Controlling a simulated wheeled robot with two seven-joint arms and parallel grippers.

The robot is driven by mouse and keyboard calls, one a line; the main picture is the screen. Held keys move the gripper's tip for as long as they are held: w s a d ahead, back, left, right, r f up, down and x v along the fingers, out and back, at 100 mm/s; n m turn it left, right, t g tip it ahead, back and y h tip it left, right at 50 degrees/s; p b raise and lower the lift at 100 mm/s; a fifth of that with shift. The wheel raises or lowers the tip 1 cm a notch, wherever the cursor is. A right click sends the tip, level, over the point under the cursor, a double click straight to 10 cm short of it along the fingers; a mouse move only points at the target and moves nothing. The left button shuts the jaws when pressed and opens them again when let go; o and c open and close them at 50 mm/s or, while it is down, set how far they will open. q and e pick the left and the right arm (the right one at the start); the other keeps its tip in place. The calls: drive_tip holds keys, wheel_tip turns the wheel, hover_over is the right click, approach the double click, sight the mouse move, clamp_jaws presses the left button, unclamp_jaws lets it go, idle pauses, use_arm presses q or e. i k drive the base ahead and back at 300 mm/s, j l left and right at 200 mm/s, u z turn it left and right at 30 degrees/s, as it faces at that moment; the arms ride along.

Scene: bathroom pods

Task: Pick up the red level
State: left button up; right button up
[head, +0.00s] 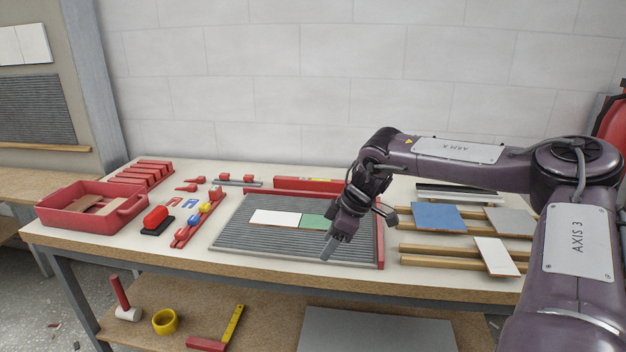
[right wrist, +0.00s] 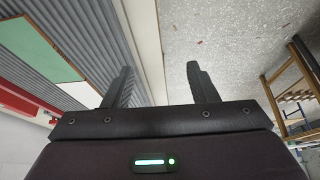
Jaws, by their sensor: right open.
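The red level (head: 308,184) lies along the back edge of the grey ridged board on the table, its right end meeting my right arm in the head view. A red strip at the left of the right wrist view (right wrist: 20,105) looks like the same level. My right gripper (head: 328,247) is over the right front part of the ridged board, in front of the level and apart from it. Its two fingers (right wrist: 158,86) are spread with nothing between them. My left gripper is in neither view.
A white tile (head: 274,217) and a green tile (head: 314,222) lie on the ridged board (head: 250,240). A red tray (head: 70,212) and small tools are at left. Blue (head: 437,216), grey and white tiles rest on wooden strips at right. A wall stands behind.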

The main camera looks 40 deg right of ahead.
sight(279, 182)
drive_tip(key=i+l, duration=0.75)
drive_tip(key=l, duration=0.25)
drive_tip(key=i+l, duration=0.4)
drive_tip(key=l, duration=0.1)
